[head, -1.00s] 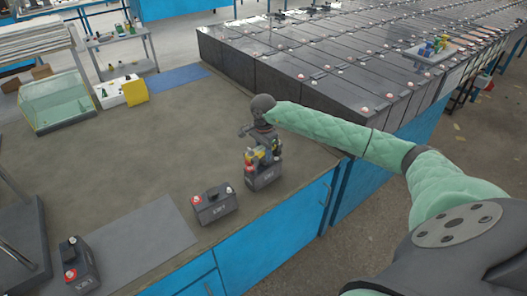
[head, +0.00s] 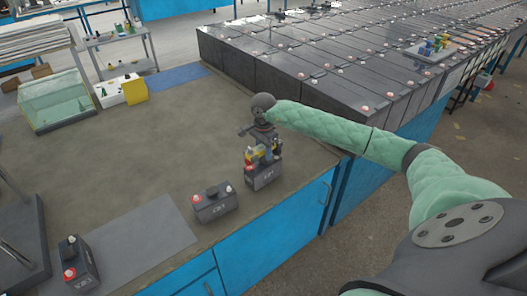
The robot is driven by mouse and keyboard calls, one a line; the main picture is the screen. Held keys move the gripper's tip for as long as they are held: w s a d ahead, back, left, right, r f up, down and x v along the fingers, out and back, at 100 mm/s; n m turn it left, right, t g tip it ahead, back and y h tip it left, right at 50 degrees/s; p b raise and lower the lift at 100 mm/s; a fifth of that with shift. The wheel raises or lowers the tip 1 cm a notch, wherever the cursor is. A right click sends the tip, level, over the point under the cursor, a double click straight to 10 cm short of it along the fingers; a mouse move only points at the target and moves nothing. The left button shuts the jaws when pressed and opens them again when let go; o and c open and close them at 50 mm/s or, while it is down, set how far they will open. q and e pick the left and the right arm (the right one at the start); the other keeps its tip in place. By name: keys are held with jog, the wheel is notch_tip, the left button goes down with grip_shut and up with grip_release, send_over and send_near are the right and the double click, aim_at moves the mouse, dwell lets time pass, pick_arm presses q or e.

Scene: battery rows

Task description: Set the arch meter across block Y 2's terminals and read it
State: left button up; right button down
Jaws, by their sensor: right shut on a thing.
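Three small dark battery blocks with red and white terminals stand on the bench top. One block (head: 264,177) is at the front right edge, one block (head: 215,207) is left of it, and one block (head: 79,265) is at the lower left. Their labels are too small to read for certain. My right gripper (head: 264,146) points down over the right block and is shut on a yellow thing (head: 250,155), likely the arch meter, at the block's top. Whether the meter touches both terminals I cannot tell. My left gripper is not in view.
A grey mat (head: 150,240) lies at the front left of the bench (head: 130,160). A glass tank (head: 60,100) and a yellow card (head: 135,90) stand at the back left. Long rows of large dark batteries (head: 330,70) fill the back right. The bench middle is clear.

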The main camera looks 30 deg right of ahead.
jog(key=shift+b, duration=0.95)
dwell(1.2)
jog(key=shift+f+b, duration=0.95)
jog(key=shift+f, duration=0.25)
dwell(0.3)
jog(key=c, duration=0.9)
grip_release()
jog(key=shift+r, duration=0.1)
jog(key=shift+o, duration=0.2)
jog(key=shift+r, duration=0.5)
notch_tip(320, 180, up, 5)
jog(key=shift+b, duration=1)
jog(key=shift+r, duration=0.9)
